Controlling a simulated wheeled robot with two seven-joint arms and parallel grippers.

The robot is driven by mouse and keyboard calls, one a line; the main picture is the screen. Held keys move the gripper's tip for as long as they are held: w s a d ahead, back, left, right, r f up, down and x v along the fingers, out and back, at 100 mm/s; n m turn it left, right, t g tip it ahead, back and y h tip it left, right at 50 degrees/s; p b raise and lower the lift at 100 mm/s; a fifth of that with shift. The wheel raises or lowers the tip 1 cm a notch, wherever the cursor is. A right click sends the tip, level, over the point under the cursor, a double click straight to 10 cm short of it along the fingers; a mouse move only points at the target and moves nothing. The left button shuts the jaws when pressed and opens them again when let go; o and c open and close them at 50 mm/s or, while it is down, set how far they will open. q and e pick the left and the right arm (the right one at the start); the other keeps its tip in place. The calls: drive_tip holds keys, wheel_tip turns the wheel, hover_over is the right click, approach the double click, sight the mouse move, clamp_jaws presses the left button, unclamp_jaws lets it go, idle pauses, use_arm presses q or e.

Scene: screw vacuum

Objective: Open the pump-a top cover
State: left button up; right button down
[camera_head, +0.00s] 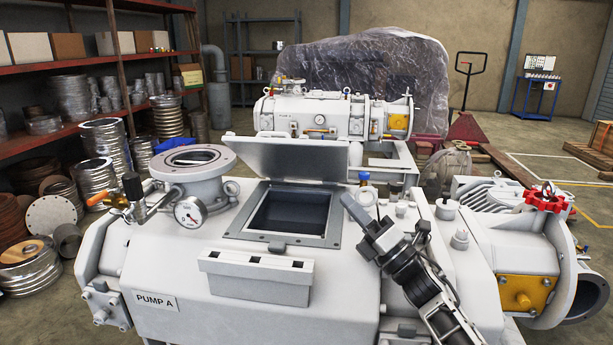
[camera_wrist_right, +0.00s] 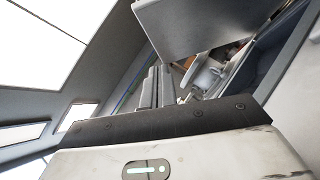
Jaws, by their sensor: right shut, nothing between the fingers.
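Pump A (camera_head: 230,240) is the large pale grey machine in the foreground, with a "PUMP A" label on its front left. Its top cover (camera_head: 288,160) is a flat grey plate raised on the far side of the square opening (camera_head: 290,212), leaning back. The dark inside of the opening shows. My right gripper (camera_head: 349,200) is shut and empty, just right of the opening and apart from the cover in the picture. In the wrist view its fingers (camera_wrist_right: 157,88) are together, and a grey plate (camera_wrist_right: 200,22), likely the cover, shows beyond them. My left gripper is not in view.
A pressure gauge (camera_head: 188,212) and a round flange (camera_head: 194,160) stand on the pump's left. A red handwheel valve (camera_head: 546,198) is at the right. A slotted grey box (camera_head: 256,275) sits before the opening. A second pump (camera_head: 320,116) stands behind.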

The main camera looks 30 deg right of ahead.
sight(307, 145)
drive_tip(key=w+r, duration=0.2)
drive_tip(key=w+a+r+n+y+p, duration=0.1)
drive_tip(key=w+r, duration=0.1)
drive_tip(key=w+a+r+n+p, duration=0.1)
drive_tip(key=w+r, duration=0.1)
drive_tip(key=w, duration=0.1)
drive_tip(key=shift+r, duration=0.35)
drive_tip(key=shift+w+a+r, duration=0.1)
drive_tip(key=shift+w+a, duration=0.05)
drive_tip(key=shift+w, duration=0.1)
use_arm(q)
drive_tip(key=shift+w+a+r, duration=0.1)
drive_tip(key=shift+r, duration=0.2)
use_arm(e)
drive_tip(key=shift+w+a+r, duration=0.1)
drive_tip(key=shift+w, duration=0.05)
use_arm(q)
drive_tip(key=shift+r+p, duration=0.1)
drive_tip(key=shift+p, duration=0.2)
use_arm(e)
drive_tip(key=shift+r, duration=0.1)
